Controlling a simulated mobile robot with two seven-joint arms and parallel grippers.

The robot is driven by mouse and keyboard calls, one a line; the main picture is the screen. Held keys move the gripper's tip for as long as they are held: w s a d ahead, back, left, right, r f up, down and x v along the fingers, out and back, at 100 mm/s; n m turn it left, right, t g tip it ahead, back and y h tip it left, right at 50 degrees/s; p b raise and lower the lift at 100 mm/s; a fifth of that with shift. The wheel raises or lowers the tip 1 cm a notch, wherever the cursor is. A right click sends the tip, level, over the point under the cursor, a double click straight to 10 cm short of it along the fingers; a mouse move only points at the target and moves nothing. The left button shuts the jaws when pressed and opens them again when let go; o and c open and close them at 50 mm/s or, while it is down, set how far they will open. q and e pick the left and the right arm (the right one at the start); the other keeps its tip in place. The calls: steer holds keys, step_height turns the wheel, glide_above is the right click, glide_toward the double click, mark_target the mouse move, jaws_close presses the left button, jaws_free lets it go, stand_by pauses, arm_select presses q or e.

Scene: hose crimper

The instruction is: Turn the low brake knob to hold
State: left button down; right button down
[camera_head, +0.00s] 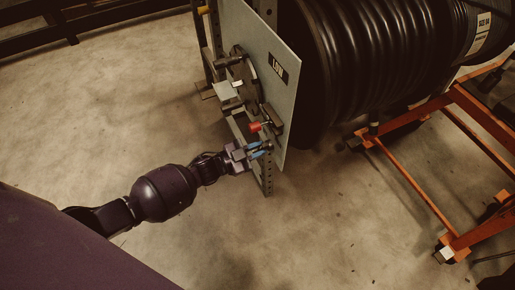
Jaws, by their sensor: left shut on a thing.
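A grey upright panel (290,100) stands in front of the large black hose reel. It carries a dark label (278,69) that seems to read LOW. A black round disc (240,78) with a pale mark sits on the panel. Below it is a dark lever with a red end (256,127). My left gripper (264,147), with blue fingertips, is at the panel's lower part, just below the red end. It is shut on what seems to be the low brake knob, mostly hidden by the fingers; its setting cannot be read. My right gripper is not in view.
The black ribbed hose reel (355,70) fills the top right. An orange wheeled frame (420,190) stands on the right. A perforated metal post (267,180) reaches the floor below the panel. The concrete floor (330,235) is clear at the lower middle.

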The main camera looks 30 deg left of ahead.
arm_select(q)
steer(key=shift+m, duration=0.9)
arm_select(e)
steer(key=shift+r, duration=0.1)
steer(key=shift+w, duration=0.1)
arm_select(q)
steer(key=c, duration=1.1)
jaws_free()
steer(key=p+v, duration=0.2)
steer(key=v, duration=0.9)
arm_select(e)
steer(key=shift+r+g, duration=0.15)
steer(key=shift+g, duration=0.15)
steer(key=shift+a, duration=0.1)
